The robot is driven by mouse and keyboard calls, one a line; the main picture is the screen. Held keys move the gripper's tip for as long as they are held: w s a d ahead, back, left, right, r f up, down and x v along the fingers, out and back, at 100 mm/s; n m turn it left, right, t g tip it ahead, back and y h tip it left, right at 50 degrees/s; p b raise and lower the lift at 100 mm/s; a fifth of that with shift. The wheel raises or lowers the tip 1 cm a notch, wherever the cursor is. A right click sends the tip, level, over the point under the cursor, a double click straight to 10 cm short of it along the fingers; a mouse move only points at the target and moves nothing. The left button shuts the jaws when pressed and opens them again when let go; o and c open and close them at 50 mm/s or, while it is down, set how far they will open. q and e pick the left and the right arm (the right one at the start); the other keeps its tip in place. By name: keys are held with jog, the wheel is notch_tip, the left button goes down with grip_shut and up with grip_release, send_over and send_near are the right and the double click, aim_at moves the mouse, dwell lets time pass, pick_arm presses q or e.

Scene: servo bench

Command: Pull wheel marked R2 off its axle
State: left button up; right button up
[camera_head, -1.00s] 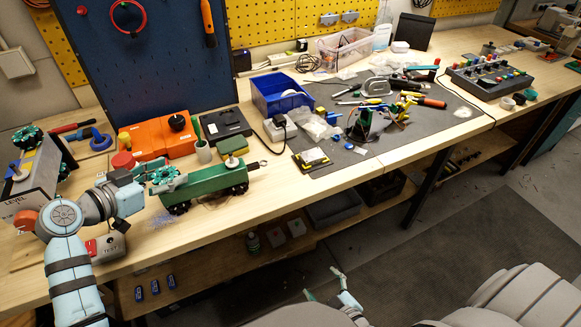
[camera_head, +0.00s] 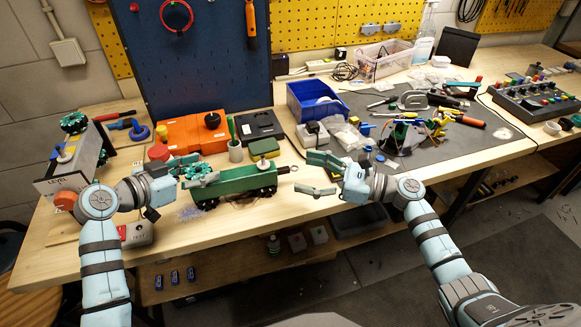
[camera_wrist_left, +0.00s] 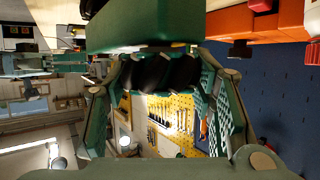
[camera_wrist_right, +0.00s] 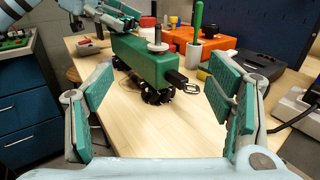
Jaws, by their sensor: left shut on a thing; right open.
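A green cart (camera_head: 232,183) with black wheels stands on the wooden bench, a hook at its right end. A near-end black wheel (camera_wrist_right: 157,95) shows under it in the right wrist view. I cannot read an R2 mark.
An orange box (camera_head: 195,132), a pen cup (camera_head: 235,151) and a sponge (camera_head: 263,147) stand behind the cart. A blue bin (camera_head: 315,103) is at the back. Tools clutter the grey mat (camera_head: 480,145).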

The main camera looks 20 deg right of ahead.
aim_at(265, 163)
pick_arm(q)
jog(key=shift+a, duration=0.1)
pick_arm(e)
jog(key=x, duration=0.9)
jog(key=shift+f, duration=0.1)
jog(key=c, duration=1.5)
pick_arm(q)
jog(key=o, duration=0.6)
jog(key=shift+c, duration=0.2)
pick_arm(e)
jog(key=shift+c, duration=0.9)
pick_arm(q)
jog(key=c, duration=0.7)
jog(key=shift+r, duration=0.25)
jog(key=shift+c, duration=0.2)
pick_arm(e)
jog(key=o, duration=1.4)
jog(key=shift+o, duration=0.2)
